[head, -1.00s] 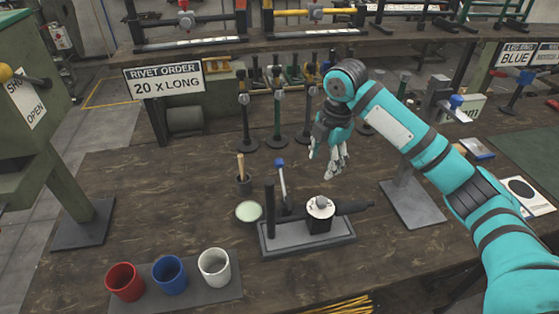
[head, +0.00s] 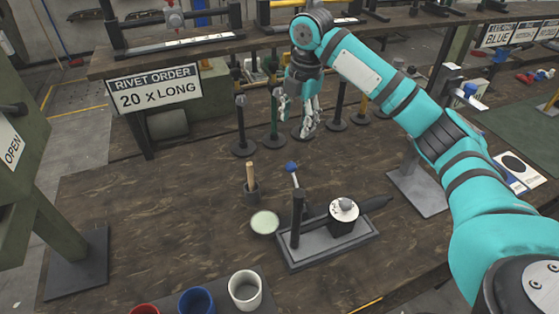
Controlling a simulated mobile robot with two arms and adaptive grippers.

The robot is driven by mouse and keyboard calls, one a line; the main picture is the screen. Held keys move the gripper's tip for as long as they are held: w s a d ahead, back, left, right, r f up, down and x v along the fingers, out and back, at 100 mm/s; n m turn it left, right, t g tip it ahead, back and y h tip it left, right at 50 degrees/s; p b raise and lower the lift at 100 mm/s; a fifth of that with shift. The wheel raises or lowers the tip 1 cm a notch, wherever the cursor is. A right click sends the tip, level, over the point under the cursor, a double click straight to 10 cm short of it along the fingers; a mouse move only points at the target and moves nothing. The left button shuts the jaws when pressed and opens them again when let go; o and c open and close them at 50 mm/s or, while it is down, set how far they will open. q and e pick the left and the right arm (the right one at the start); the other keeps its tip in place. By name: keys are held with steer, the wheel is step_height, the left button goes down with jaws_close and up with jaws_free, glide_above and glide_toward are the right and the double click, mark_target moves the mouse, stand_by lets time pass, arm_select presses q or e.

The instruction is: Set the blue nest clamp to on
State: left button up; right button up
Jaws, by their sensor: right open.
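A lever with a blue knob (head: 292,168) stands at a dark post on a grey fixture base (head: 300,261) on the bench. It leans up and back; its lower part is partly hidden by the post. A black block with a round white top (head: 343,209) sits on the same base, with a dark horizontal rod beside it. My right gripper (head: 297,118) is open and empty, pointing down above and behind the blue knob in the picture, apart from it. My left gripper is out of view.
A wooden-handled tool in a small cup (head: 251,181) and a pale green dish (head: 265,223) stand left of the fixture. Black posts (head: 241,130) stand behind. Red, blue and white cups (head: 245,289) are in front. Another blue-handled device (head: 470,90) is at right.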

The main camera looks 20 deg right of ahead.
steer(key=p, duration=0.1)
glide_toward(292, 164)
steer(key=f, duration=0.6)
steer(key=w+f+p, duration=0.1)
steer(key=f, duration=0.2)
steer(key=shift+a+f, duration=0.15)
steer(key=shift+f, duration=0.55)
steer(key=shift+c, duration=0.3)
steer(key=shift+s, duration=0.1)
steer(key=c, duration=0.7)
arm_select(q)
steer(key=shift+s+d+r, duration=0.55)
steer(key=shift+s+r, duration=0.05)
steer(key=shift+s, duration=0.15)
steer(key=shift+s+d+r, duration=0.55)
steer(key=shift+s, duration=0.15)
arm_select(e)
jaws_close()
